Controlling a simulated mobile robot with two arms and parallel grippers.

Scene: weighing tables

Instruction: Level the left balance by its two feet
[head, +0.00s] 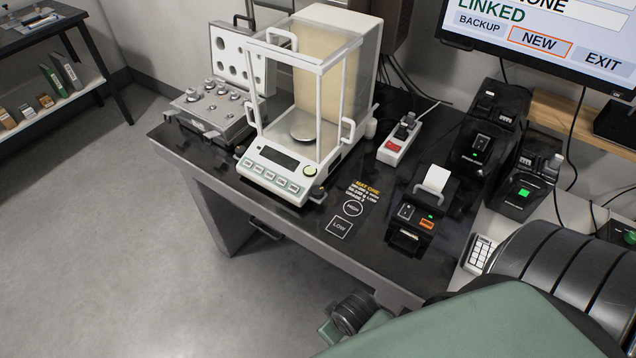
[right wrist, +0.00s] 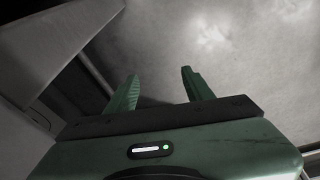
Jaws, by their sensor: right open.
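The white balance (head: 283,182) with its clear draft shield (head: 330,80) stands on the black table. Its round pan (head: 305,125) looks empty. A dark foot knob (head: 317,194) shows at its front right corner and another (head: 240,151) at its front left. A small round yellow-green spot, perhaps the level bubble (head: 309,170), sits at the front right; its bubble is too small to read. My right gripper (right wrist: 159,75) is open and empty, its green fingers apart over grey floor, away from the balance. My left gripper is not in view.
An open weight case (head: 215,112) stands close left of the balance. A red-switched power strip (head: 398,140), a small printer (head: 425,215) and black devices (head: 488,130) stand to the right. The table front (head: 290,225) is fairly clear. A screen (head: 550,40) hangs behind.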

